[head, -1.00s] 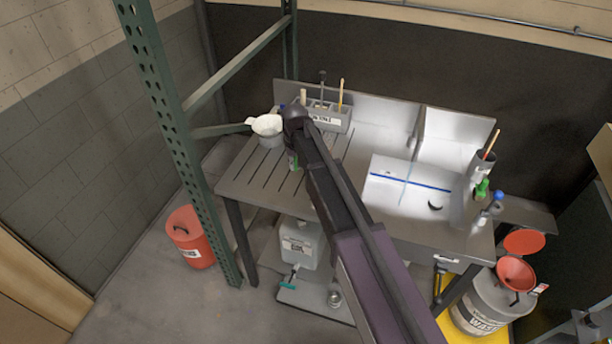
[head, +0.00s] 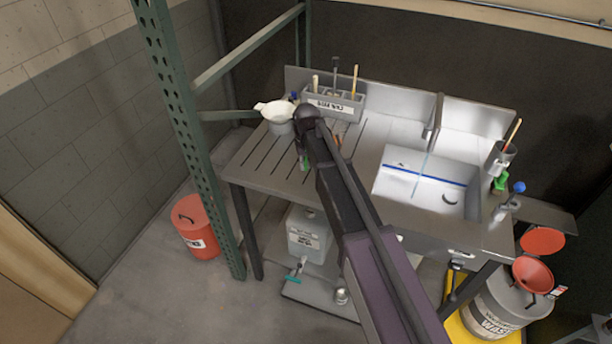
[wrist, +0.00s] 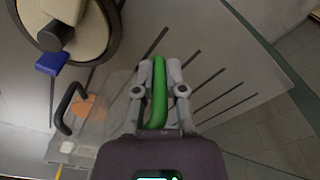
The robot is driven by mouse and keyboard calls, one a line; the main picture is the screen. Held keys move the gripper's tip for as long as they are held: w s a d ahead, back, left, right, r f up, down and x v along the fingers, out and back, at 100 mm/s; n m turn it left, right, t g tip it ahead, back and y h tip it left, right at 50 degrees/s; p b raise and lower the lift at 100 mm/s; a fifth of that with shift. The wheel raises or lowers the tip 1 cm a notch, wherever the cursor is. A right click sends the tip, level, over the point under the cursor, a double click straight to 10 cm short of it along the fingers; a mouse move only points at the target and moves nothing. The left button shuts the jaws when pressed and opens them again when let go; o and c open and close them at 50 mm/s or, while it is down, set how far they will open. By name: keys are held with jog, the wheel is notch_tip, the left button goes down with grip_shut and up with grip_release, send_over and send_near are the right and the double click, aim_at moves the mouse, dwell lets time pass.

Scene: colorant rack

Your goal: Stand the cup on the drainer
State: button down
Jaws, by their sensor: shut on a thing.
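My gripper (wrist: 157,72) is shut on an upright green handle (wrist: 158,98) in the wrist view. In the head view, a bit of green (head: 304,163) shows below my gripper (head: 303,153), over the slotted drainer (head: 258,168). A see-through, cup-like body (wrist: 112,112) with an orange patch lies just left of the fingers in the wrist view. I cannot tell whether it joins the green handle. My arm hides most of this spot in the head view. The drainer's dark slots also show right of the fingers in the wrist view (wrist: 222,82).
A pale round pot (head: 280,125) stands at the drainer's back left. A labelled caddy (head: 335,106) with brushes stands behind my gripper. The sink (head: 425,190) is to the right. A green rack post (head: 185,120) stands left. The front drainer is clear.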

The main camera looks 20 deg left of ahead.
aim_at(305, 171)
dwell(0.3)
jog(key=shift+f+b, duration=1.85)
jog(key=shift+f, duration=0.05)
jog(key=shift+f, duration=0.1)
jog(key=c, duration=0.7)
grip_release()
jog(key=r+p, duration=1.2)
jog(key=shift+s+d+r, duration=0.15)
jog(key=shift+s, duration=0.05)
